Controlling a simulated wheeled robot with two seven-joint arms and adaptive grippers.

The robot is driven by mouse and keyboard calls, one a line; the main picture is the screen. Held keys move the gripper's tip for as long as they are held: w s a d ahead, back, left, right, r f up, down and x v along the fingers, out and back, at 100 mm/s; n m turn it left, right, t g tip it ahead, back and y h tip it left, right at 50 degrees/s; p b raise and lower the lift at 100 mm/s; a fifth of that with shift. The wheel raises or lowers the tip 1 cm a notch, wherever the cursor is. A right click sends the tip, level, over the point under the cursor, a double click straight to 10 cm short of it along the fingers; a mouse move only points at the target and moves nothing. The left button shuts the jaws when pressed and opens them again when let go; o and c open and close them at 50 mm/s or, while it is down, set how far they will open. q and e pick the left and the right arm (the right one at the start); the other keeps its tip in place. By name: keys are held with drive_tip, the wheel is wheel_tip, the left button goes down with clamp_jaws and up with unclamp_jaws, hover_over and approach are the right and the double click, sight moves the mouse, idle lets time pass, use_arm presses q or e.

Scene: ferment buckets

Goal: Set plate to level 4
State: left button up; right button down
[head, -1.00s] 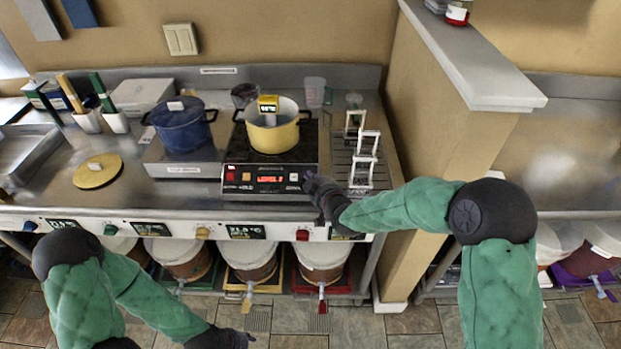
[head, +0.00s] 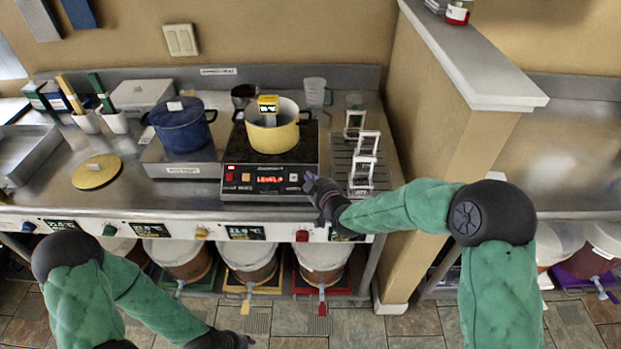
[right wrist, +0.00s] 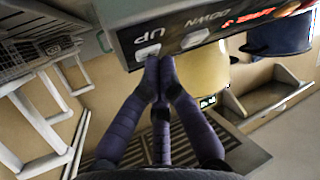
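The hot plate (head: 270,196) has a dark front panel with a red lit display (head: 270,180) reading LEVEL and a digit too blurred to read surely. A yellow pot (head: 272,138) stands on it. In the right wrist view the panel shows a white UP button (right wrist: 148,52) and a white DOWN button (right wrist: 195,39). My right gripper (head: 311,182) is at the panel's right end. Its fingers are shut and empty, with the tips (right wrist: 160,64) at the UP button; whether they touch it is unclear. My left gripper (head: 242,340) is low at the bottom edge, its fingers unclear.
A blue pot (head: 182,126) stands left of the hot plate. White frames (head: 362,172) stand on a rack to its right, beside the partition wall (head: 440,130). Several buckets (head: 250,258) stand below the counter edge. A yellow disc (head: 97,172) lies at left.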

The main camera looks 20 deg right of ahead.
idle(0.5)
drive_tip(key=shift+s+a+r+p, duration=0.1)
drive_tip(key=shift+s+r+p, duration=0.3)
drive_tip(key=shift+r, duration=0.25)
drive_tip(key=shift+f+b, duration=0.1)
drive_tip(key=shift+b, duration=0.2)
drive_tip(key=shift+w+f+b, duration=0.25)
drive_tip(key=shift+f+b, duration=0.05)
drive_tip(key=shift+b, duration=0.15)
